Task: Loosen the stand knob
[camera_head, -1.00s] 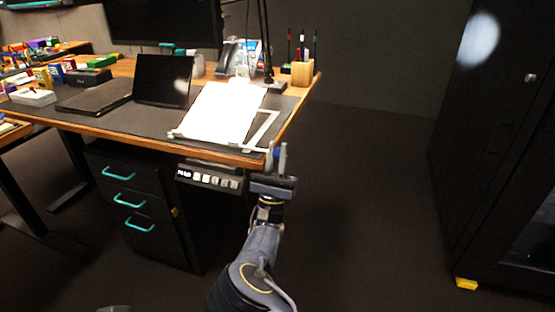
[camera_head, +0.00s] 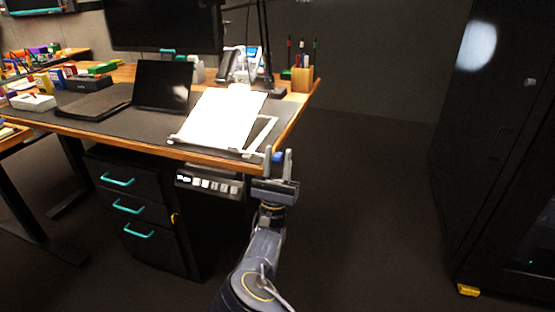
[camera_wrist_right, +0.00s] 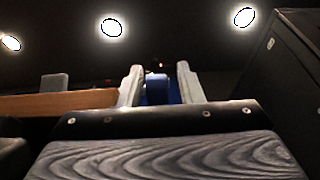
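The stand (camera_head: 262,134) is a tilted frame with a white sheet on it, near the desk's right front corner. A blue knob (camera_head: 277,157) shows at the stand's right front, by the desk edge. My right gripper (camera_head: 279,163) is at that corner with its fingers pointing up and apart. In the right wrist view, the blue knob (camera_wrist_right: 157,88) sits between the two fingertips of the gripper (camera_wrist_right: 158,86), with a visible gap on its right. Whether the left finger touches it is unclear. My left gripper is not in view.
The desk edge (camera_head: 150,144) runs just left of my right gripper. A control panel (camera_head: 209,184) hangs under it, beside a drawer cabinet (camera_head: 140,215). A laptop (camera_head: 162,86) and a pen holder (camera_head: 302,78) stand on the desk. The floor to the right is clear up to a dark cabinet (camera_head: 490,150).

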